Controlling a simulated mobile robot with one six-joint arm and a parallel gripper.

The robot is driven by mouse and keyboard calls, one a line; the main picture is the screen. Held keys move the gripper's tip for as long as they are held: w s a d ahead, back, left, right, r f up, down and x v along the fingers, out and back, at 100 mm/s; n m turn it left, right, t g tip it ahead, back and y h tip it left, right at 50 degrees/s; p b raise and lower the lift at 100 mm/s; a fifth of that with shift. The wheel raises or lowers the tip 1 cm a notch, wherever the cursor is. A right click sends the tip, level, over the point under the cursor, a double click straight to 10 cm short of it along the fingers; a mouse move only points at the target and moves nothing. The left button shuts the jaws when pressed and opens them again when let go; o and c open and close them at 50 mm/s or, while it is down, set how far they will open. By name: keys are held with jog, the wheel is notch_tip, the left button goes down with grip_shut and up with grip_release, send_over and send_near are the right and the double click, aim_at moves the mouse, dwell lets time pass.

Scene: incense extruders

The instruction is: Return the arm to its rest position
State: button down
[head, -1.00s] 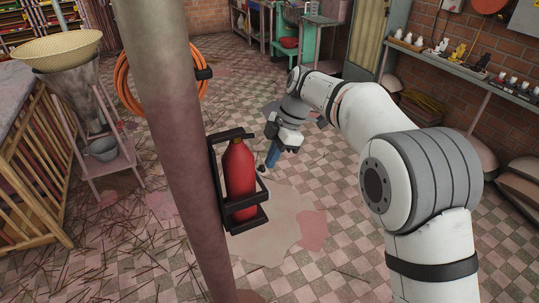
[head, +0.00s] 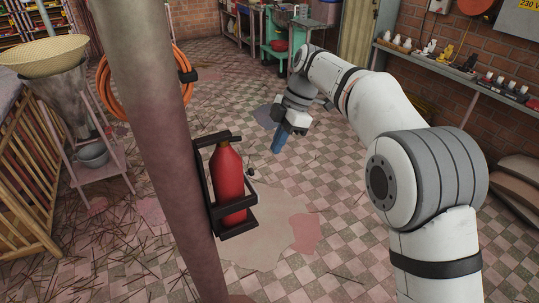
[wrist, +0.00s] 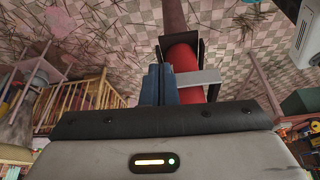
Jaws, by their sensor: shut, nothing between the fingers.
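My gripper (head: 277,149) hangs from the end of my bent white arm, in the air right of the pillar, with its blue fingers pointing down. In the wrist view its two blue fingers (wrist: 158,82) are pressed together with nothing between them. The red bottle (head: 229,186) stands upright in a dark bracket (head: 238,229) on the pillar, left of and below my gripper in the head view. In the wrist view the red bottle (wrist: 183,60) shows just beyond the fingers. My gripper appears apart from it.
A thick pillar (head: 150,120) rises at the left, with a coiled orange hose (head: 113,85) behind it. A wooden railing (head: 25,180) and a hopper stand (head: 95,165) are farther left. A wall shelf (head: 455,72) of small items runs along the right. The checkered floor is mostly open.

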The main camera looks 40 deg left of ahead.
jog(key=v, duration=0.2)
jog(key=w+v, duration=0.1)
jog(key=v, duration=0.2)
jog(key=w+d+r+m+t, duration=0.25)
jog(key=d+m, duration=0.45)
jog(key=d, duration=0.8)
jog(key=w+d+r+m+t, duration=0.1)
jog(key=w+d+m, duration=0.3)
jog(key=d+m, duration=0.7)
jog(key=s+d+f+m+t, duration=0.1)
jog(key=s+d+f+m, duration=0.2)
jog(key=d, duration=0.6)
jog(key=s+d+f+m+t+h, duration=0.1)
jog(key=s+d+f+m, duration=0.2)
jog(key=s+d+m, duration=0.2)
jog(key=s+d+f+m+t+h, duration=0.1)
jog(key=s+d+f+m, duration=0.3)
jog(key=s+d, duration=0.5)
jog(key=d+m, duration=0.1)
jog(key=d, duration=0.4)
jog(key=shift+s+d, duration=0.2)
